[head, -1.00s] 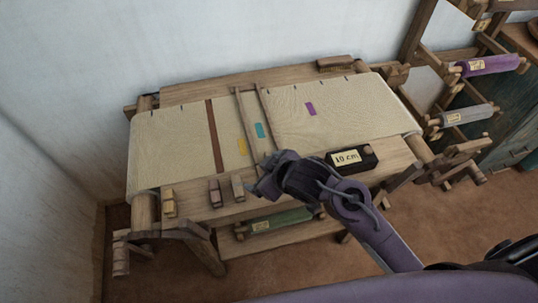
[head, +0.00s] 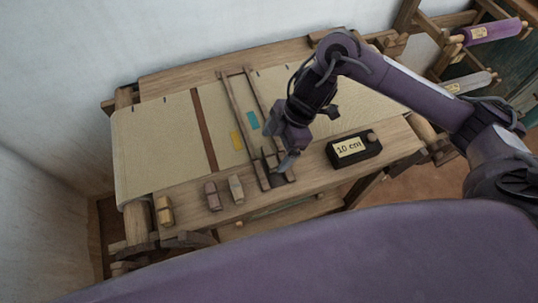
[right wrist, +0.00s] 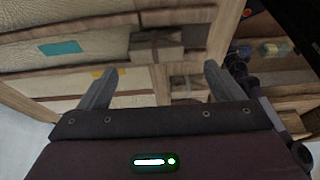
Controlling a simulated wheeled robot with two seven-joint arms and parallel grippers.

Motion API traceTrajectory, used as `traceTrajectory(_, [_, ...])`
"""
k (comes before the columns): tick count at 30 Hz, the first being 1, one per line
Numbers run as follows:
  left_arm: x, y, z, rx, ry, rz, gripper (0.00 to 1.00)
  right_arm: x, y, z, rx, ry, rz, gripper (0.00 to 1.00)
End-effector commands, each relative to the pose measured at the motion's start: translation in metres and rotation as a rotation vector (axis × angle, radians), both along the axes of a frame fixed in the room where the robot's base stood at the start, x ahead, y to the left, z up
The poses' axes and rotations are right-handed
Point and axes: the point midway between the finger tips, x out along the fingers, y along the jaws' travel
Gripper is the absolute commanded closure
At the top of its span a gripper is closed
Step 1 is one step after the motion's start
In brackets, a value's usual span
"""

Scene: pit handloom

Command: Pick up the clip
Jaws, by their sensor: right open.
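I cannot tell for certain which thing is the clip. Three small block-like pieces stand along the loom's front beam in the head view: a yellowish one (head: 164,210), a mauve one (head: 212,195) and a beige one (head: 236,188). My right gripper (head: 278,164) is open and points down over the near end of a two-bar wooden frame (head: 235,105), to the right of the beige piece. In the right wrist view its two fingers (right wrist: 158,88) are apart, with wooden parts below and beyond them. I see nothing held. My left gripper is out of view.
The loom's cream cloth (head: 155,150) carries a teal patch (head: 253,120) and a yellow patch (head: 237,140). A rack with a purple roll (head: 492,31) stands at the far right.

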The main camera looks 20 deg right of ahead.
Motion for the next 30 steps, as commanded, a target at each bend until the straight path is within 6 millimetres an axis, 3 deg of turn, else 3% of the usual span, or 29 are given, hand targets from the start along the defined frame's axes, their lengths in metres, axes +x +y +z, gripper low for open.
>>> traceTrajectory(10, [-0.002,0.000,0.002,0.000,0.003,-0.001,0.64,0.002,0.013,-0.046,0.001,0.000,-0.001,0.13])
traceTrajectory(20, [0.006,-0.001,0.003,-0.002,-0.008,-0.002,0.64,0.003,0.016,-0.053,0.000,-0.004,0.001,0.13])
traceTrajectory(30, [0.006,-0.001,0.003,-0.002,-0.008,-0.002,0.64,0.003,0.015,-0.053,0.000,-0.004,0.000,0.57])
